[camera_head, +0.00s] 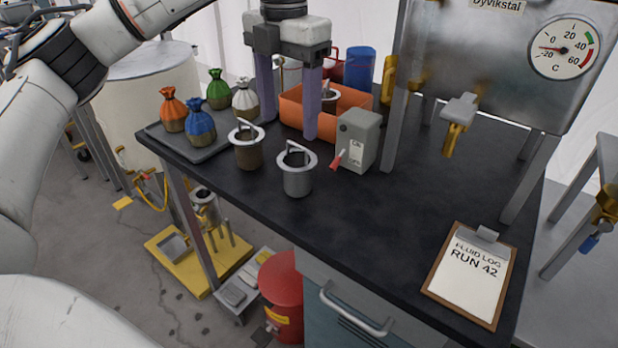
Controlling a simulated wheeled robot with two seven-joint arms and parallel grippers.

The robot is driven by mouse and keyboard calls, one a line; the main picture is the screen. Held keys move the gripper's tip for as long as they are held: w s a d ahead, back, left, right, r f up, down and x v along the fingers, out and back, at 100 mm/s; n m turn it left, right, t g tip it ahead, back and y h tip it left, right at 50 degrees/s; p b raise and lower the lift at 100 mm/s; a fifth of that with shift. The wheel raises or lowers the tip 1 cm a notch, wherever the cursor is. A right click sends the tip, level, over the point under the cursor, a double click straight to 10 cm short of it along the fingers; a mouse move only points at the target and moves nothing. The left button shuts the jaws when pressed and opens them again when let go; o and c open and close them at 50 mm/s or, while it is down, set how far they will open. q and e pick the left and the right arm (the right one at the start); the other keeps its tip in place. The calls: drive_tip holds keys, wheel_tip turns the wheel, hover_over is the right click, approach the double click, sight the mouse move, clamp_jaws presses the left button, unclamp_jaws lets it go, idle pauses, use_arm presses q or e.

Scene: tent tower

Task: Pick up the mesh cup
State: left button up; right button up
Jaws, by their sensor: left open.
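Two cups with ring rims and raised handles stand upright on the black table: a brownish cup (248,153) and a grey metal cup (297,179) to its right. A third similar cup (329,95) shows partly inside the orange bin (345,107). I cannot tell from texture which one is mesh. My left gripper (288,128) points down from the top with its two purple-grey fingers wide apart and nothing between them. Its fingertips appear above and behind the two front cups, apart from them. My right gripper is not in view.
A tray (205,150) with several tied sacks is at the left. A grey box (358,140) with a red lever stands right of the cups. A metal tank (490,60) with a gauge is behind. A clipboard (472,275) lies front right. The table's middle is clear.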

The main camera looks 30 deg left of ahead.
sight(297, 159)
use_arm(q)
drive_tip(key=f, duration=0.5)
drive_tip(key=shift+w+f+b, duration=0.3)
drive_tip(key=shift+w+f, duration=0.05)
drive_tip(key=shift+w, duration=0.05)
drive_tip(key=shift+w+d+f, duration=0.15)
drive_tip(key=shift+f, duration=1.35)
drive_tip(key=shift+w+d+f, duration=0.1)
drive_tip(key=shift+f, duration=1.35)
drive_tip(key=c, duration=0.8)
